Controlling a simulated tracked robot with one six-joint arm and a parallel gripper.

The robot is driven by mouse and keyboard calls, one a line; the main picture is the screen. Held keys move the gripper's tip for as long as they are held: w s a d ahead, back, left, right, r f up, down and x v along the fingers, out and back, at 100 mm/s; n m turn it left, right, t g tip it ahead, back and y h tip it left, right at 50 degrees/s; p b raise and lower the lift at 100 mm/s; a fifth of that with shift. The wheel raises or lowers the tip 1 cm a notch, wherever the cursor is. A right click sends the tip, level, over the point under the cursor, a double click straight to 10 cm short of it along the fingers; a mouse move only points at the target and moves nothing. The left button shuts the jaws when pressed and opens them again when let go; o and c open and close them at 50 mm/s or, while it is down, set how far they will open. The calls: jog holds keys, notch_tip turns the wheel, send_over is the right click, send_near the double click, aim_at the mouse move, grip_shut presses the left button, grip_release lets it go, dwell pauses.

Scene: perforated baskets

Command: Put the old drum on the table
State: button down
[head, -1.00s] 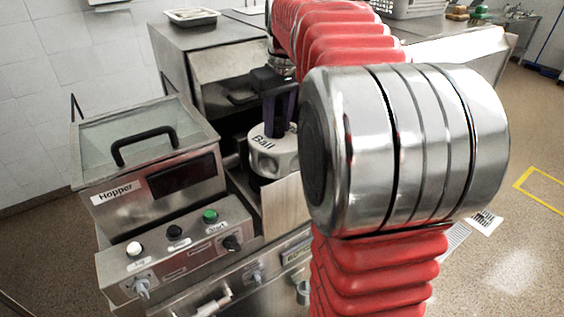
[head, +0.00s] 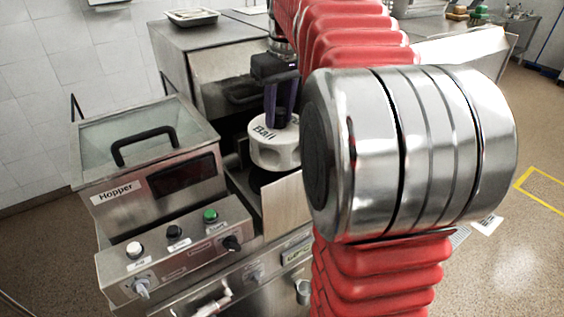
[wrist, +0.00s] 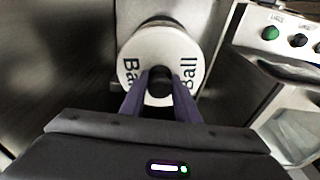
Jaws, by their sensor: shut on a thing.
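The old drum (head: 274,148) is a white round part lettered "Ball". My gripper (head: 279,122) points down and is shut on the drum's top centre. The drum hangs level above a dark round seat in the machine, with a gap beneath it. In the wrist view the drum (wrist: 135,60) shows from above, and the fingers of my gripper (wrist: 160,82) close on its dark central knob. My arm hides part of the drum's right side and what lies behind it.
The machine's hopper (head: 140,135) with a clear lid stands left of the drum. A control panel (head: 180,250) with buttons is in front. A metal plate (head: 283,208) stands close to the drum's front right. A steel counter (head: 195,35) with a tray (head: 191,17) is behind.

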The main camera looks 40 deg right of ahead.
aim_at(285, 131)
notch_tip(285, 131, up, 10)
jog(key=s, duration=0.2)
jog(key=shift+s+f, duration=0.15)
jog(key=shift+f, duration=0.05)
dwell(1.2)
jog(key=shift+s+a, duration=0.1)
jog(key=shift+s, duration=0.05)
dwell(0.7)
